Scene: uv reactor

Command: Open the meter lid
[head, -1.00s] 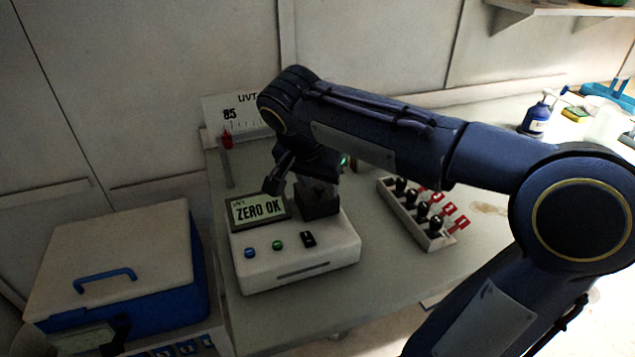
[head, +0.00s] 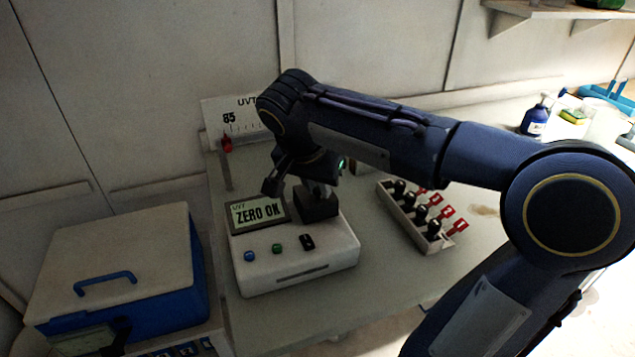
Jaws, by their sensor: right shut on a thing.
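The white meter (head: 292,262) stands on the bench, its screen (head: 257,213) reading "ZERO OK". Blue, green and black controls sit on its front. A dark block with the meter's lid (head: 318,208) is at the back right of its top. My right gripper (head: 318,190) is right above this block, pointing down, shut on a small part at its top. My own arm and wrist hide much of the gripper, so I cannot tell exactly how the fingers sit on the lid. My left gripper does not clearly show.
A rack (head: 418,217) of black-capped vials with red tags stands right of the meter. A blue box with a pale lid (head: 115,255) is at left. A UVT scale board (head: 228,118) with a red pointer stands behind. A blue bottle (head: 536,118) is at far right.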

